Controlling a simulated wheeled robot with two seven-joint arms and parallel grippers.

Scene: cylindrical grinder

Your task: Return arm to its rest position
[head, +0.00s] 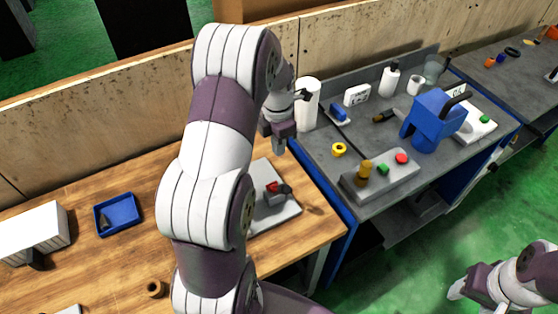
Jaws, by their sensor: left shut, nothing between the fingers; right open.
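My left arm rises through the middle of the head view in white and dark purple segments. Its gripper (279,145) points down near the seam between the wooden table (110,190) and the grey bench (330,150). It is shut and empty. My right gripper (463,296) is at the lower right, over the green floor, open with nothing seen in it. Part of the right arm is cut off by the picture edge.
A white cylinder (308,104) stands close to the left gripper. A grey control box (381,175) with buttons and a blue machine (432,120) are on the bench. A grey plate (278,213) and a blue tray (118,213) lie on the wooden table. Green floor (410,255) is open at right.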

